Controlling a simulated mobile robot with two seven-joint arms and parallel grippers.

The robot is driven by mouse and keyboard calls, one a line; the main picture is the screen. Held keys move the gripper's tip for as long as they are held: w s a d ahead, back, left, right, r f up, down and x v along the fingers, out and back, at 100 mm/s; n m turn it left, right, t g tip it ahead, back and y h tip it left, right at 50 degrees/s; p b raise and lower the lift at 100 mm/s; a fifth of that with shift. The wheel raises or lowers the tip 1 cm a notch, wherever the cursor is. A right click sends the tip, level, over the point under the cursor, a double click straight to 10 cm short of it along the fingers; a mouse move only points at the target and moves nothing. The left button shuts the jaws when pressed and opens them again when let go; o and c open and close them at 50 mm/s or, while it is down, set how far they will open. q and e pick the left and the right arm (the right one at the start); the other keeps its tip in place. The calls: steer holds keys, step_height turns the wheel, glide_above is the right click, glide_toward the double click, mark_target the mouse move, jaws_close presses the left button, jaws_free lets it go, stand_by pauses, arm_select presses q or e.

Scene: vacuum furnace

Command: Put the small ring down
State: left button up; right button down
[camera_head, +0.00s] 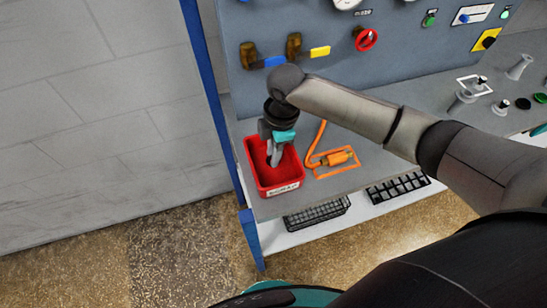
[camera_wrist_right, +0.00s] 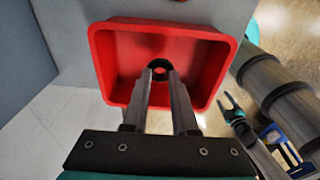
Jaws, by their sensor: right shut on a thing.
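My right gripper (camera_head: 273,160) points down into the red bin (camera_head: 281,190), which has a white label on its front. In the right wrist view, the two fingertips (camera_wrist_right: 160,76) are shut on a small dark ring (camera_wrist_right: 160,66). The ring is held over the bin's inside, and its height above the bin floor is hard to judge. In the head view the ring is too small to make out. The red bin (camera_wrist_right: 112,65) also shows in the wrist view, with bare red floor around the ring. A gripper, seemingly my left (camera_wrist_right: 236,108), shows small at the right there; its jaw state is unclear.
An orange cord and fitting (camera_head: 335,159) lie right of the bin on the grey bench. Several small fittings stand at the far right.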

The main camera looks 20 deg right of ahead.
steer(key=shift+f, duration=1.35)
steer(key=shift+f, duration=0.1)
steer(key=c, duration=0.7)
jaws_free()
step_height(320, 180, up, 12)
steer(key=d+p, duration=0.1)
steer(key=shift+d+p, duration=0.2)
steer(key=shift+p, duration=0.1)
